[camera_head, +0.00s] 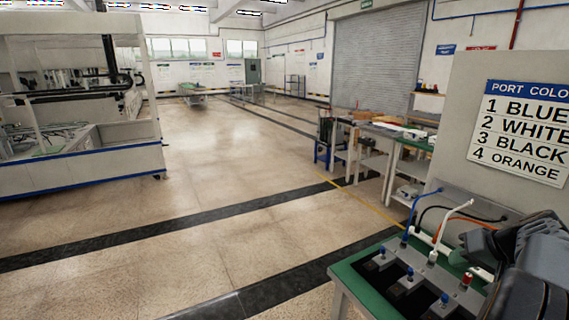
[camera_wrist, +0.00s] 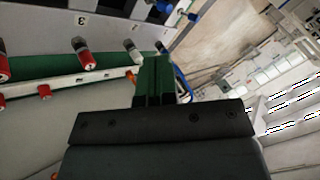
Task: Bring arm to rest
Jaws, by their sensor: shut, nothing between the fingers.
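My arm (camera_head: 530,260) is folded at the lower right of the head view, beside the green-topped bench (camera_head: 350,275). The head view does not clearly show my fingertips. In the wrist view my gripper (camera_wrist: 153,62) shows its dark fingers together, with nothing between them. The fingers are apart from the connectors behind them, and the view is tilted. These include a red-ended connector (camera_wrist: 87,60) and a white-ended connector (camera_wrist: 132,50), near an upside-down "3" label.
A port colour sign (camera_head: 522,130) hangs on the panel. Workbenches (camera_head: 365,140) stand beyond. The floor (camera_head: 210,170) at left and centre is clear.

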